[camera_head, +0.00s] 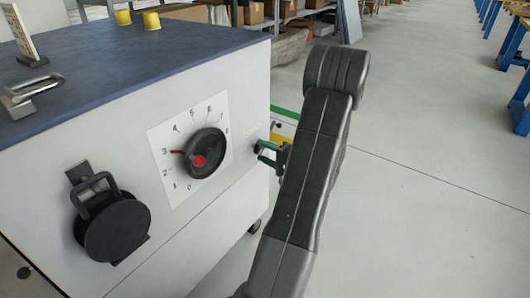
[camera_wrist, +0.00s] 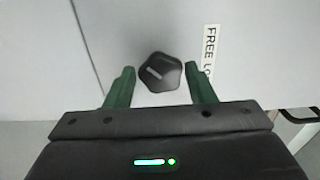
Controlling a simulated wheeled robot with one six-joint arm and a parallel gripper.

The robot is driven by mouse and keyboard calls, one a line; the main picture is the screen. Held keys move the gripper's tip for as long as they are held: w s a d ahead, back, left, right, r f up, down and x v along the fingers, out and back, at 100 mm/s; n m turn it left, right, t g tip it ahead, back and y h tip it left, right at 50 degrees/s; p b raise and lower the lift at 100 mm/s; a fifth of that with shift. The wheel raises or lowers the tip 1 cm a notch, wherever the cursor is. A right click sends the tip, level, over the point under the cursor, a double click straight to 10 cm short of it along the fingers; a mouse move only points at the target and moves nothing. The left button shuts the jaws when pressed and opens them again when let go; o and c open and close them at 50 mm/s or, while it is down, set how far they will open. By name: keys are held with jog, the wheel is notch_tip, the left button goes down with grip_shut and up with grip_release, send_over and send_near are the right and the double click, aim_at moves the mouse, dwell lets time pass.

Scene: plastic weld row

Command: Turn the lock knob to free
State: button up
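The lock knob (camera_wrist: 160,72) is a small black, roughly five-sided knob with a short pale slanting line on its face. In the wrist view it sits on a light grey panel, between and around the tips of my gripper (camera_wrist: 159,69). The two green fingers are apart, one on each side, with a visible gap to the knob. A white label (camera_wrist: 210,50) starting with "FREE LO" is right of the knob, partly hidden by the right finger. In the head view my gripper (camera_head: 260,151) is at the right end of the white machine's front.
The white machine (camera_head: 225,190) has a blue top (camera_head: 130,60). Its front carries a round black dial (camera_head: 213,145) with a red pointer and a black round part with a handle (camera_head: 112,230). Open grey floor (camera_head: 430,170) lies to the right.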

jog(key=shift+o, duration=1.1)
jog(key=shift+s+d, duration=0.1)
jog(key=shift+d, duration=0.1)
jog(key=p+v, duration=0.3)
jog(key=v, duration=1)
jog(key=shift+d+p, duration=0.2)
jog(key=shift+p, duration=0.1)
jog(key=shift+s+a, duration=0.1)
jog(key=shift+s, duration=0.05)
jog(key=b+x, duration=0.3)
jog(key=x, duration=1)
jog(key=shift+w+a+b, duration=0.3)
jog(key=shift+d, duration=0.1)
